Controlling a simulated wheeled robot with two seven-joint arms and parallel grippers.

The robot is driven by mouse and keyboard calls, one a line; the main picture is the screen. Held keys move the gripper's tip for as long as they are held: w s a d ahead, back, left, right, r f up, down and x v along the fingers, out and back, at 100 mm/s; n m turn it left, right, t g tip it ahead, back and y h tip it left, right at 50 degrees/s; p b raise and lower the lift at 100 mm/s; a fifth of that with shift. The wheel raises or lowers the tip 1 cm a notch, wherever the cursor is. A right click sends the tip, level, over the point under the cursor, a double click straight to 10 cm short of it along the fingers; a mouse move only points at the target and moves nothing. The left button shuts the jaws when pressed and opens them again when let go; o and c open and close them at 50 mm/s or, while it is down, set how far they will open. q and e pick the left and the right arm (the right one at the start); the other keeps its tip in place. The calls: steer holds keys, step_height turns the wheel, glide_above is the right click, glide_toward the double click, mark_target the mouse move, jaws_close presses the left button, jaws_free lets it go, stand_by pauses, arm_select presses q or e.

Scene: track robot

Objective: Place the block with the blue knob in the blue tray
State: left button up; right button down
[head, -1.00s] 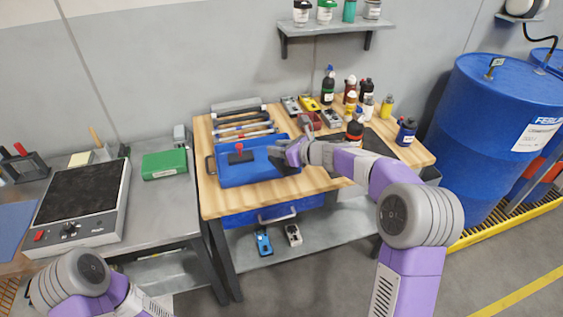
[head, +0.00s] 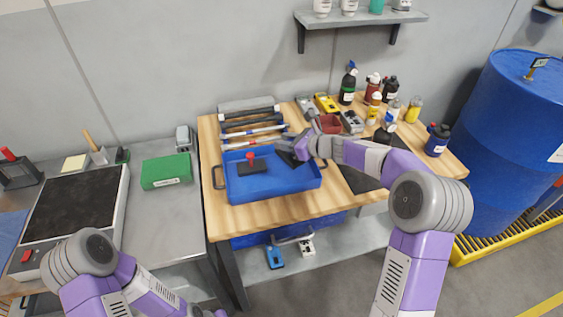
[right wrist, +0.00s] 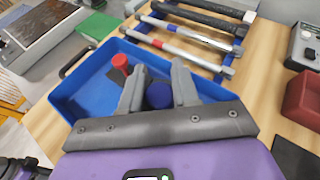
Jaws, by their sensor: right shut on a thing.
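The blue tray (head: 262,190) lies on the wooden bench top. A block with a red knob (head: 251,164) stands in its back left part. My right gripper (head: 290,157) is at the tray's back right corner. In the right wrist view it is shut on the blue knob (right wrist: 159,95), which sits between the two grey fingers over the tray (right wrist: 85,95). The block under this knob is hidden by the gripper, so I cannot tell whether it touches the tray floor. The red knob (right wrist: 120,62) stands left of the fingers. My left arm shows at bottom left, its gripper out of frame.
Tools in a rack (head: 250,122) lie behind the tray. A small red bin (head: 328,123), bottles (head: 348,85) and a dark mat (head: 362,178) are to the right. A green box (head: 166,171) stands on the grey table at left. Blue barrels (head: 510,130) stand at far right.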

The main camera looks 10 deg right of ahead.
mark_target(286, 154)
step_height(286, 154, down, 6)
steer(key=shift+w+r+b, duration=0.1)
steer(key=shift+b, duration=1.1)
steer(key=c, duration=0.8)
jaws_free()
steer(key=shift+d+r, duration=0.1)
steer(key=p+v, duration=0.2)
steer(key=v, duration=1)
